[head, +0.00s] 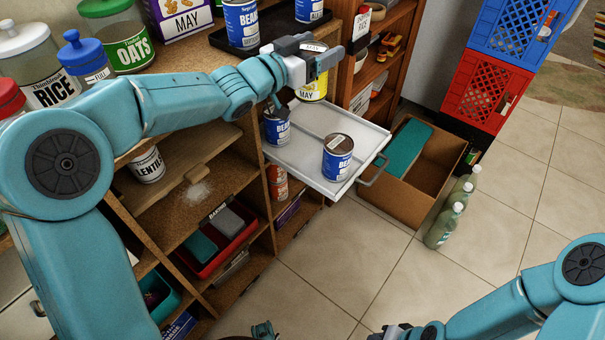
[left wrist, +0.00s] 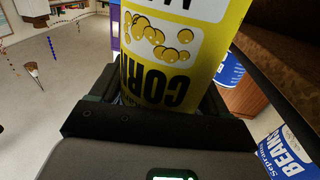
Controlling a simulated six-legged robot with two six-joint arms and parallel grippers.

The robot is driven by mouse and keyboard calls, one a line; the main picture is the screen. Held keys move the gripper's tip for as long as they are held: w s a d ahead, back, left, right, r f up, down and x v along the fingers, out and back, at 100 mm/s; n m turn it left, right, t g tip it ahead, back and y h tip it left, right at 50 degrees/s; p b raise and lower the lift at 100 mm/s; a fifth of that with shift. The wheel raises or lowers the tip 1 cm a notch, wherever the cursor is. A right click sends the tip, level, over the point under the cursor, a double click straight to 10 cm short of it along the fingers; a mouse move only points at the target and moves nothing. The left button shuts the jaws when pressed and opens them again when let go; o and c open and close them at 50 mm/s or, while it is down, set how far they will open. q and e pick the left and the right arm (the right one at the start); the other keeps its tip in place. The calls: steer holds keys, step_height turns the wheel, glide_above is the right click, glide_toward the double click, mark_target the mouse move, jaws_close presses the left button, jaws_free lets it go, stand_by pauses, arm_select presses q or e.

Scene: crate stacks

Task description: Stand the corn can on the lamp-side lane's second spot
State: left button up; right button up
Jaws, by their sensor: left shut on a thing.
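My left gripper (head: 318,64) is shut on the yellow corn can (head: 313,91) and holds it over the back part of the pulled-out white tray (head: 305,165). In the left wrist view the corn can (left wrist: 180,50) fills the space between the fingers, its lettering upside down. A blue beans can (head: 337,160) stands on the tray near its front. Another blue beans can (head: 277,130) stands at the tray's left, partly hidden by my arm. No lamp shows, so I cannot tell which lane is lamp-side. My right gripper (head: 392,332) is cut off at the bottom edge.
Beans cans (head: 242,24) stand on a dark tray on the shelf top above. Red and blue crates (head: 483,90) are stacked at the back. Tiled floor in front is clear.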

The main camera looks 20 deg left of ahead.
arm_select(q)
steer(key=shift+w+a, duration=0.15)
steer(key=shift+a, duration=0.2)
steer(key=shift+w+a+f+b, duration=0.1)
steer(key=shift+w+f+b, duration=0.1)
steer(key=shift+b, duration=0.35)
step_height(320, 180, down, 19)
steer(key=b, duration=0.8)
steer(key=shift+s+a+f, duration=0.1)
steer(key=shift+f, duration=0.1)
steer(key=shift+r, duration=0.15)
arm_select(e)
step_height(320, 180, down, 10)
steer(key=w+d, duration=0.1)
steer(key=shift+d, duration=0.2)
arm_select(q)
steer(key=o, duration=1)
steer(key=shift+f, duration=0.25)
steer(key=shift+o, duration=0.6)
steer(key=shift+r, duration=0.1)
